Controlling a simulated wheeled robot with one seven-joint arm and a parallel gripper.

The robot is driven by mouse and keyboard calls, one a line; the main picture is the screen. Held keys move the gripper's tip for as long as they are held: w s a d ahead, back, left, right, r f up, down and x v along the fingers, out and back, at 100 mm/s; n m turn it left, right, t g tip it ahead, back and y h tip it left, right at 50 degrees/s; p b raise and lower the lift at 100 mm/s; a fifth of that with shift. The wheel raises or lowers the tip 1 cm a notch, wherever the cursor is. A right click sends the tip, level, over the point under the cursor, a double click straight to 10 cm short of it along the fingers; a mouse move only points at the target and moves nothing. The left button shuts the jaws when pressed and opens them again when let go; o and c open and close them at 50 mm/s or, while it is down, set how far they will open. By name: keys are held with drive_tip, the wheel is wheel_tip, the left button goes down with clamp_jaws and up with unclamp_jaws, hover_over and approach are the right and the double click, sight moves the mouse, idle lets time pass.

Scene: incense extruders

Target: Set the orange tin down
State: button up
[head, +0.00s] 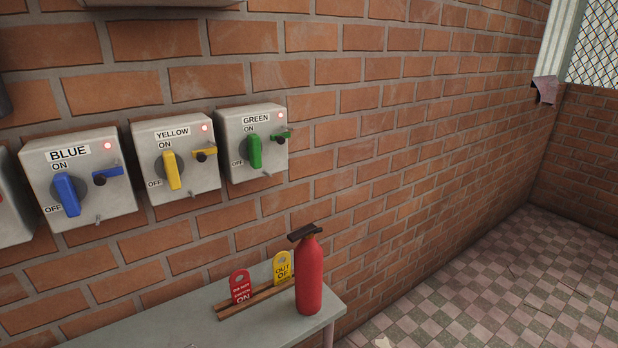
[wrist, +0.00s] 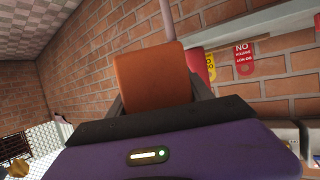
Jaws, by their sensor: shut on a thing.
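The orange tin (wrist: 152,75) is in the middle of the wrist view, a plain brownish-orange block with rounded edges. My gripper (wrist: 157,95) is shut on it, with a dark finger showing at each side. Neither the tin nor my gripper shows in the head view. The wrist view looks upside down, and the tin hides part of what lies behind it. I see no surface touching the tin.
A grey bench (head: 180,327) stands against the brick wall, with a red fire extinguisher (head: 309,278) at its right end. A red tag (head: 240,287) and a yellow tag (head: 283,267) stand in a wooden rack (head: 255,300). The checkered floor (head: 510,285) at right is mostly clear.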

drive_tip(key=s+d+f+m+h, duration=0.1)
drive_tip(key=s+d+f, duration=0.5)
drive_tip(key=s+f, duration=0.2)
drive_tip(key=shift+s+f+m+h, duration=0.25)
drive_tip(key=shift+f+m+h, duration=0.05)
drive_tip(key=shift+f+h, duration=0.1)
